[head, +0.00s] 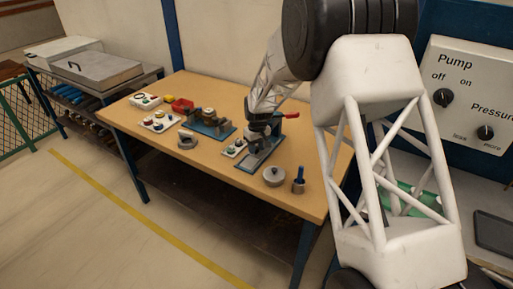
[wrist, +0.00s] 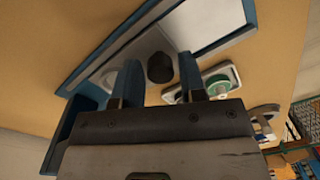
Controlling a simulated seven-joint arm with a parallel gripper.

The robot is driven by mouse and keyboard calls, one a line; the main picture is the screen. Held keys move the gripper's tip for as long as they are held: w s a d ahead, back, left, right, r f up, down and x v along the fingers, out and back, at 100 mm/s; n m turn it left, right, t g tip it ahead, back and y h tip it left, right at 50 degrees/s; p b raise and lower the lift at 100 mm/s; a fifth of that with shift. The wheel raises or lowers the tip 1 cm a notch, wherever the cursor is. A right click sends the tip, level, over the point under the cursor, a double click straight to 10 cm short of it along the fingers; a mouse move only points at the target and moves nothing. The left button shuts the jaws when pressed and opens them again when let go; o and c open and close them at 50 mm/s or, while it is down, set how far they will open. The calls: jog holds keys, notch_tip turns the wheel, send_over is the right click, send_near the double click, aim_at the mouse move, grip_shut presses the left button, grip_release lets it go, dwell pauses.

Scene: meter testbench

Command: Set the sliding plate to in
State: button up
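A blue-framed fixture (head: 252,164) stands on the wooden bench, under my gripper (head: 259,137) in the head view. In the wrist view, the blue frame (wrist: 112,53) holds a light grey sliding plate (wrist: 203,24) with a black knob (wrist: 160,68) near its edge. My gripper (wrist: 159,68) is open, its two fingers apart. The knob appears between the fingers with gaps on both sides; I cannot tell whether it is level with the tips or beyond them. In the head view my arm and gripper hide much of the fixture.
A small panel with a green button (wrist: 218,84) lies beside the fixture. A round grey pot (head: 274,176) and a cup with a blue handle (head: 298,186) stand near the bench's front edge. A red lever (head: 291,115) shows behind. Another blue fixture (head: 209,124) stands to the left.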

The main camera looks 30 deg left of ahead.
aim_at(257, 147)
jog(key=shift+w+r, duration=0.1)
jog(key=shift+r, duration=3.75)
jog(key=shift+o, duration=1.3)
jog(key=s+d+m+t+y, duration=0.2)
jog(key=m+t+y, duration=0.1)
jog(key=shift+s+d+f+m+t, duration=0.1)
jog(key=shift+s+f+m+t, duration=0.1)
jog(key=shift+s+m+t, duration=0.1)
jog(key=shift+f, duration=0.15)
jog(key=shift+x, duration=3.75)
